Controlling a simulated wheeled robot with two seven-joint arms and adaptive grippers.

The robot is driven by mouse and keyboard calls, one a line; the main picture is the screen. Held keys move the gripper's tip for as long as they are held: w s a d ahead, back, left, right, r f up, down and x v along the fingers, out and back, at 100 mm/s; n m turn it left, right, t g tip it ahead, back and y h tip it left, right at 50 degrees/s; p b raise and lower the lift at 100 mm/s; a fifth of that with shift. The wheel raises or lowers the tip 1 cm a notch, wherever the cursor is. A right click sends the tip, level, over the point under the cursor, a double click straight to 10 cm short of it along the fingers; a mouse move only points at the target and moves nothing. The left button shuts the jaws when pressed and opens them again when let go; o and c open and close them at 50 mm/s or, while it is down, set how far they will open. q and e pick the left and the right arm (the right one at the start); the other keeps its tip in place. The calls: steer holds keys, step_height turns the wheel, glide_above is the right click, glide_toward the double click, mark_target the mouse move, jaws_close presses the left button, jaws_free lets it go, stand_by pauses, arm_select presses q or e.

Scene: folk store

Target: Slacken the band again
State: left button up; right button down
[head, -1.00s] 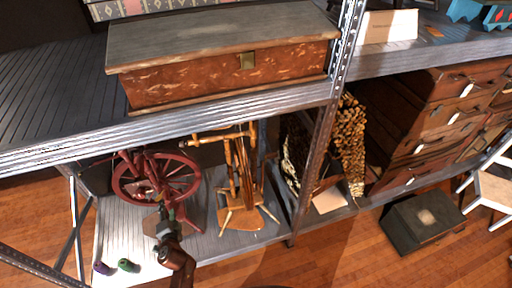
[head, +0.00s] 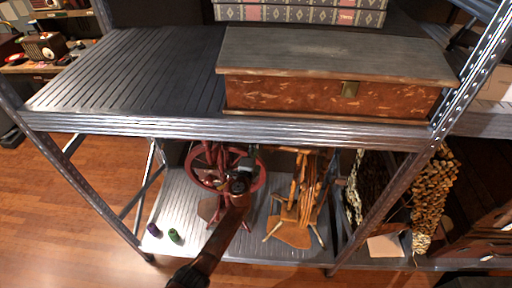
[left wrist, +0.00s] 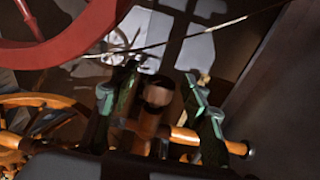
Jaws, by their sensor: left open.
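A dark red spinning wheel (head: 208,185) stands on the lower shelf. My left gripper (head: 243,172) reaches in over its right side, and my arm hides part of it. In the left wrist view, the curved red rim (left wrist: 65,45) fills the upper left, and a thin pale band (left wrist: 190,33) runs across the top. My left gripper (left wrist: 155,105) is open there, its two green-grey fingers on either side of a brown turned wooden knob (left wrist: 158,92). I cannot tell whether the fingers touch the knob. My right gripper is not in view.
A light wooden spinning wheel (head: 300,200) stands close right of the red one. A purple spool (head: 153,230) and a green spool (head: 174,236) lie at the shelf's front left. The upper shelf edge (head: 220,130), bearing a wooden chest (head: 320,100), overhangs. Metal posts flank the bay.

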arm_select(q)
steer(key=shift+w+d, duration=0.15)
steer(key=shift+w, duration=0.05)
steer(key=shift+r, duration=0.1)
jaws_close()
stand_by(0.4)
